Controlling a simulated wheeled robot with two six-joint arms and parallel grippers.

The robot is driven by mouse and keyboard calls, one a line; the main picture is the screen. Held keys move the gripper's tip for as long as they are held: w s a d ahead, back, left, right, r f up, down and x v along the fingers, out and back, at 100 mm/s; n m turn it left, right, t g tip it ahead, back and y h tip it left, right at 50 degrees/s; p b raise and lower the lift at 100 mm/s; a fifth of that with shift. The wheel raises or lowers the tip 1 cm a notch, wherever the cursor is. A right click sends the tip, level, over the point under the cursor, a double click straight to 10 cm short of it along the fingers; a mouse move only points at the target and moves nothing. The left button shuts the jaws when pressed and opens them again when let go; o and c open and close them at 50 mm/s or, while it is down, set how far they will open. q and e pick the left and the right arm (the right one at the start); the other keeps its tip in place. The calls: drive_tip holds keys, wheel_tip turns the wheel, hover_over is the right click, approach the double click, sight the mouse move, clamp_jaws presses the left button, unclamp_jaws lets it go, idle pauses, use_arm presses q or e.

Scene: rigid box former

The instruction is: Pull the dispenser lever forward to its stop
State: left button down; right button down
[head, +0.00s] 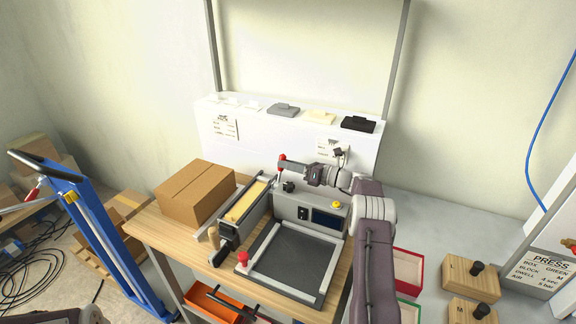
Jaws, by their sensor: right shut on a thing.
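The dispenser (246,202) is the long unit with a pale yellow strip along the left of the grey machine on the wooden bench. A lever with a red knob (282,157) stands upright near its back right end. My right gripper (287,165) reaches in from the right and is shut on the lever just below the knob. The fingers hide part of the lever's shaft, and its lower end is hard to make out. My left gripper is not in view.
A cardboard box (195,192) sits left of the dispenser. The machine has a dark flat bed (292,262), a control panel (326,217) and another red knob (243,258) at front left. A white shelf (270,136) with several small blocks stands behind. A blue frame (100,225) is at left.

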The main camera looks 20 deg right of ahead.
sight(283, 170)
idle(0.6)
drive_tip(key=a+n+b, duration=0.1)
drive_tip(key=s+a+n+b, duration=0.1)
drive_tip(key=n+b, duration=0.1)
drive_tip(key=s+a+n+b, duration=0.1)
drive_tip(key=n, duration=0.1)
drive_tip(key=shift+s+r+b, duration=0.15)
drive_tip(key=shift+s+b, duration=0.1)
drive_tip(key=shift+b, duration=0.05)
drive_tip(key=shift+r+n, duration=0.2)
drive_tip(key=shift+n, duration=0.1)
drive_tip(key=c, duration=1.3)
unclamp_jaws()
drive_tip(key=shift+o, duration=0.2)
drive_tip(key=shift+s+d, duration=0.1)
drive_tip(key=shift+s, duration=0.05)
